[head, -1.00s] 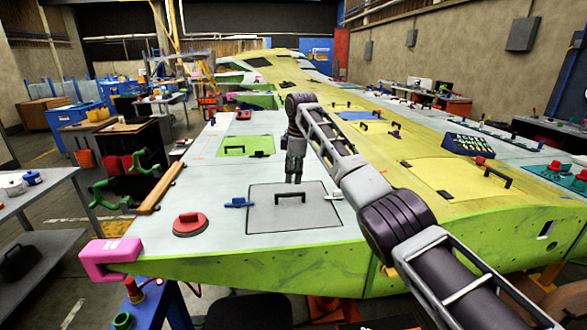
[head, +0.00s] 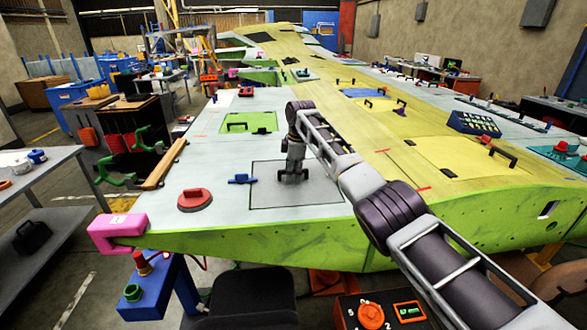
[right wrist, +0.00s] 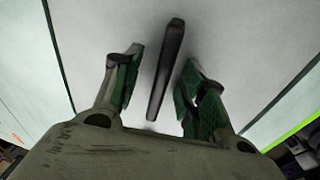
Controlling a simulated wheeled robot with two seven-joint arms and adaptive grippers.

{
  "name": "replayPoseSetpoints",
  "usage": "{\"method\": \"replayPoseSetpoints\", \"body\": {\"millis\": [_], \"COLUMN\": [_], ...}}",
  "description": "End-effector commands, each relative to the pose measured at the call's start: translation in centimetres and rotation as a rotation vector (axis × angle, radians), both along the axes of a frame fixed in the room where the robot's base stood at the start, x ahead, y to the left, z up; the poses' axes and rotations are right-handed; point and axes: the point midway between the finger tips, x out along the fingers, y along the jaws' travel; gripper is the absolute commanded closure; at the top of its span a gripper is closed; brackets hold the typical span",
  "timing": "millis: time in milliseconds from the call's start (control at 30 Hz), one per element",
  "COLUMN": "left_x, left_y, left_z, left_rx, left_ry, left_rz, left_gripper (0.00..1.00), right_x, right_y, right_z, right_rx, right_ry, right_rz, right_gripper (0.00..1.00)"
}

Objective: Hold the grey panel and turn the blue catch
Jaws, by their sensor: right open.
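The grey panel (head: 265,193) lies flush in the pale wing skin, outlined by a dark seam. The blue catch (head: 240,179) sits at its left edge, with its bar running roughly left to right. My right gripper (head: 293,178) points down over the middle of the panel and covers most of the panel's black handle in the head view. In the right wrist view the handle (right wrist: 167,70) stands between the two open green-padded fingers, with a gap on each side. My left gripper is not in view.
A red round knob (head: 195,199) is left of the catch. A pink clamp (head: 117,233) grips the wing's near left corner. A green panel (head: 250,123) with a handle lies farther back. My right arm crosses the wing's right side.

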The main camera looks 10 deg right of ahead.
Motion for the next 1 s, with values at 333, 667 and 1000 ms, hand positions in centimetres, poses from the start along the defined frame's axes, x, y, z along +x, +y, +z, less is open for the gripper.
{"method": "replayPoseSetpoints", "body": {"millis": [333,667,1000], "left_x": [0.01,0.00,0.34], "left_y": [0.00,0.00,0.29], "left_z": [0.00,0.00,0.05], "left_rx": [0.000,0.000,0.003], "left_ry": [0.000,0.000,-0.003], "left_rz": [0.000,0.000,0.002], "left_gripper": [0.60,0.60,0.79], "right_x": [0.01,0.01,0.07], "right_y": [0.00,-0.01,-0.06], "right_z": [-0.05,-0.03,0.04], "right_rx": [0.000,0.000,0.000], "right_ry": [0.000,0.000,-0.002], "right_rz": [0.000,0.000,-0.004], "right_gripper": [0.66,1.00,1.00]}}
